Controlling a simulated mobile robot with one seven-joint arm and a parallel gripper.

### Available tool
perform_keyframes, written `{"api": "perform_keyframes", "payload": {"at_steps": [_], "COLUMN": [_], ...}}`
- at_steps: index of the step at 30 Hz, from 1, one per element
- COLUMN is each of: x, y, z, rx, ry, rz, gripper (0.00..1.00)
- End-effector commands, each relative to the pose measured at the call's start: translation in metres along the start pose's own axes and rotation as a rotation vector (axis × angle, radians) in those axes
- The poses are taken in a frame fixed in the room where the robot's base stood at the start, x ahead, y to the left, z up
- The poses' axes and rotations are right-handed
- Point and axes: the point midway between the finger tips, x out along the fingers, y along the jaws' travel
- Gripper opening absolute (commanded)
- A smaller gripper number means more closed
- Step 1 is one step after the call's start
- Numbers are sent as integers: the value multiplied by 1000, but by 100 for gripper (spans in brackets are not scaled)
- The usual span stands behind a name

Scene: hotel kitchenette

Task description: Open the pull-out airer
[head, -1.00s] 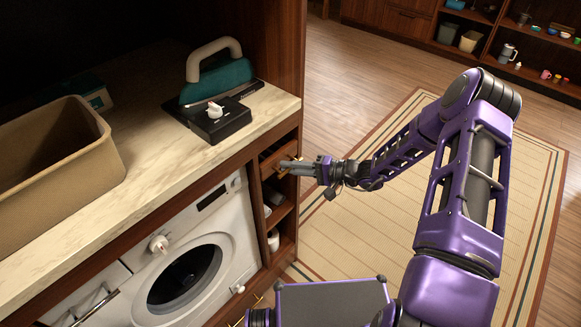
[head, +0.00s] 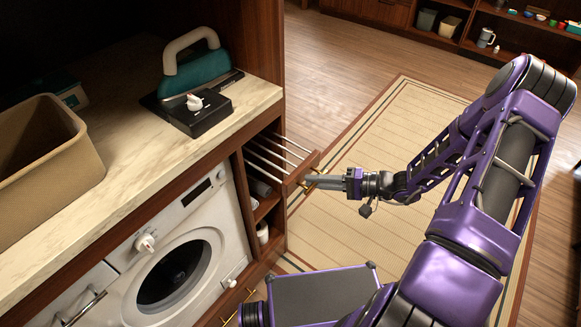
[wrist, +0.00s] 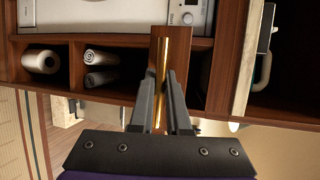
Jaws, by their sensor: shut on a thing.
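The pull-out airer (head: 280,154) is a set of pale rods with a wooden front panel (head: 301,178), sliding from the top slot of the narrow shelf unit right of the washing machine. It stands partly out over the floor. A brass handle is on its front; in the wrist view the handle (wrist: 161,70) runs lengthwise between my fingers. My gripper (head: 311,181) is shut on this handle, its fingers also showing in the wrist view (wrist: 160,100). The far ends of the rods are hidden inside the slot.
The washing machine (head: 185,250) is left of the unit. Above, the marble counter (head: 120,185) holds an iron (head: 195,70) on a black base and a tan bin (head: 45,150). Rolled towels (wrist: 100,68) lie in the shelves below. A rug (head: 390,150) covers open floor to the right.

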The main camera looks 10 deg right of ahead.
Motion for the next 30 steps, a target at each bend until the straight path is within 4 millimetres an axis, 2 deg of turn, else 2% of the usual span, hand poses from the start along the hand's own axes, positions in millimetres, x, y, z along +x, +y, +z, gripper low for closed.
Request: {"api": "perform_keyframes", "payload": {"at_steps": [1,6,12,15,22,30], "x": [-18,-71,-123,-143,-171,-179], "y": [6,19,32,36,42,44], "z": [6,28,50,58,70,74], "rx": [2,1,0,0,0,0], "ry": [8,8,6,5,2,0], "rz": [0,1,0,1,0,0], "gripper": [0,0,0,0,0,0]}}
